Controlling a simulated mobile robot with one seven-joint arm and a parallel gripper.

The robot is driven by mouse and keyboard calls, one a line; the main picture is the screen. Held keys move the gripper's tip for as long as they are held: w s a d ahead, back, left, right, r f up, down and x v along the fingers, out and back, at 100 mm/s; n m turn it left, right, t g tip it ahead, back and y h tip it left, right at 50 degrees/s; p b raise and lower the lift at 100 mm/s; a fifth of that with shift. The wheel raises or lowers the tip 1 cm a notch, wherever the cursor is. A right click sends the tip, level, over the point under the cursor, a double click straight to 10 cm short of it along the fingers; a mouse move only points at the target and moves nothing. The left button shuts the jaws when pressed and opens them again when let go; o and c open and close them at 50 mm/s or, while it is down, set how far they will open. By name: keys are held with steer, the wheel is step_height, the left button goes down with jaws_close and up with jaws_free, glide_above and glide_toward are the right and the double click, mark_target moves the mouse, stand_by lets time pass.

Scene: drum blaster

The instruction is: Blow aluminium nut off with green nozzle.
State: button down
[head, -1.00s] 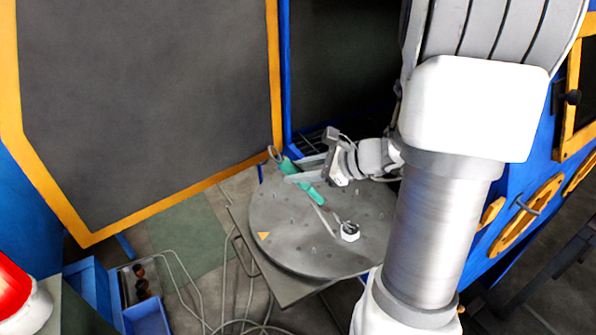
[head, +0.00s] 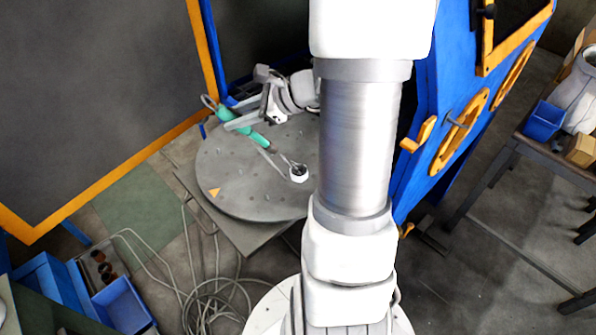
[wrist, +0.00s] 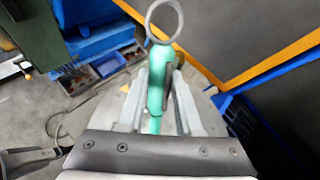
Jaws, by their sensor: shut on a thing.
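The green nozzle (head: 258,139) is tilted above the round grey turntable (head: 232,178), with a ring at its upper end and a thin grey tube at its lower end. My gripper (head: 238,119) is shut on its green body. The wrist view shows the green nozzle (wrist: 156,96) between the two fingers of my gripper (wrist: 159,88). A small pale nut with a dark hole, the aluminium nut (head: 298,174), sits on the turntable near its right side. The tube points toward the nut; I cannot tell whether they touch.
The turntable has an orange triangle (head: 214,192) and several small holes. A blue cabinet (head: 425,130) with orange handles stands at the right. Loose cables (head: 205,300) lie on the floor in front. Blue bins (head: 125,305) are at the lower left.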

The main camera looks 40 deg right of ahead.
steer(key=shift+r, duration=0.15)
steer(key=shift+r+p, duration=2.25)
steer(key=shift+r, duration=0.65)
